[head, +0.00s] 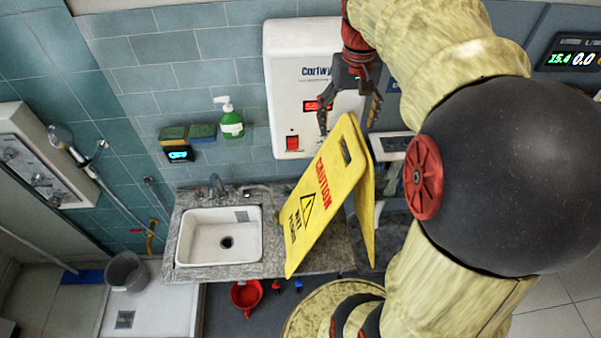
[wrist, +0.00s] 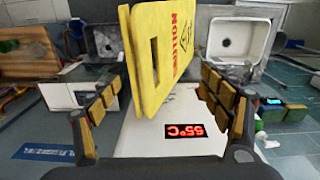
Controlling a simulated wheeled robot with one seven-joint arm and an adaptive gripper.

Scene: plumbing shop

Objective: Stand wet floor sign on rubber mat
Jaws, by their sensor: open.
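The yellow wet floor sign (head: 322,200) is tilted, its two panels spread below a joined top, in front of the counter's right part. What its lower edges rest on, if anything, cannot be told. My gripper (head: 349,118) is open at the sign's top edge, one finger on either side. In the wrist view, the sign (wrist: 160,60) rises between the two spread fingers, with gaps visible beside it. I cannot identify the rubber mat for certain; a dark grey floor area (head: 222,312) lies below the counter.
A stone counter (head: 270,264) with a white sink (head: 220,250) stands left of the sign. A white wall heater (head: 285,75) is close behind my gripper. A red bucket (head: 246,296) is under the counter; a grey bucket (head: 126,271) is at left.

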